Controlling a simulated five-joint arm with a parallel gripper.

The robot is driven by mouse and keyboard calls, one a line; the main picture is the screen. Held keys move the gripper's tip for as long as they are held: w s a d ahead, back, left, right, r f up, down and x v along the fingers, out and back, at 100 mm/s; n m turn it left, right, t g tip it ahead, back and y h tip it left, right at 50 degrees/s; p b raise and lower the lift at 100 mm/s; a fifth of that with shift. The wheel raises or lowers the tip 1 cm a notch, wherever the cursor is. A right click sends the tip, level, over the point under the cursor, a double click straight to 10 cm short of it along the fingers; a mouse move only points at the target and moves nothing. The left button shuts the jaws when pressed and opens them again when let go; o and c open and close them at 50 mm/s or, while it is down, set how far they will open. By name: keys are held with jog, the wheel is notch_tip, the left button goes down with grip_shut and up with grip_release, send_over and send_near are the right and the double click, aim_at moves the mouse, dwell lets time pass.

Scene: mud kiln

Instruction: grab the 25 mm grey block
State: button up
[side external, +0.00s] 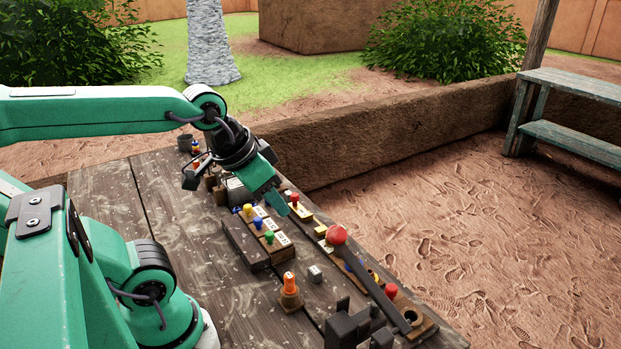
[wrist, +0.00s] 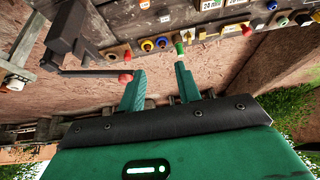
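A small grey block (side external: 315,273) sits alone on the wooden table in the side view, right of an orange peg piece (side external: 290,290). The block's size cannot be read.
A long lever with a red knob (side external: 336,234) slants over the table's right edge. Labelled coloured pegs (side external: 269,238) and a dark wooden bar (side external: 245,245) stand left of the block. Dark blocky parts (side external: 347,326) are at the front. Bare table lies around the block.

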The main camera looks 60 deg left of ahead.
jog(key=w+a+r+g, duration=0.1)
jog(key=w+a+g, duration=0.1)
jog(key=w+a, duration=0.55)
jog(key=g, duration=0.4)
send_over(289, 193)
jog(key=f, duration=1.7)
jog(key=shift+d+f, duration=0.2)
jog(key=shift+a+f, duration=0.3)
jog(key=shift+f, duration=1.35)
jog(key=shift+f, duration=2.6)
